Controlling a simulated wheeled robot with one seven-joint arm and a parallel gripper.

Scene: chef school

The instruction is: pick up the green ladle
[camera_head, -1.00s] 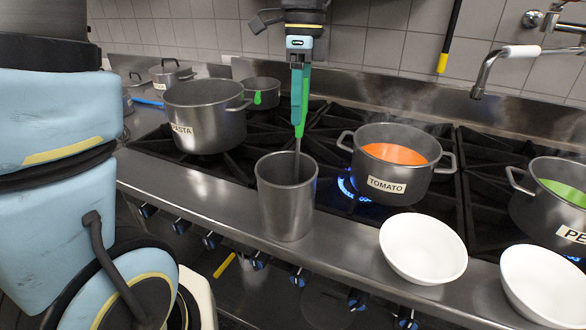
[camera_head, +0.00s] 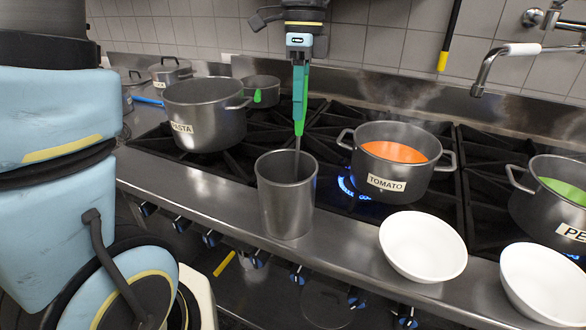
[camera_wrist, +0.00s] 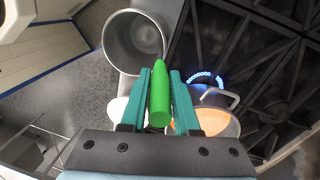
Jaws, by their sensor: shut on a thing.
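The green ladle's handle (camera_head: 299,128) stands nearly upright above a tall metal canister (camera_head: 286,200). Its grey shaft runs down into the canister, so its lower end is hidden in the head view. My gripper (camera_head: 300,100) points down from above and is shut on the green handle. In the wrist view the green handle (camera_wrist: 160,98) lies between my two teal fingers, with the open canister (camera_wrist: 133,40) beyond it.
A tomato pot (camera_head: 393,160) sits over a lit blue flame right of the canister. White bowls (camera_head: 423,246) stand on the front counter. A pasta pot (camera_head: 205,112) stands behind left, with a blue handle beside it. A pot of green sauce (camera_head: 562,195) is at far right.

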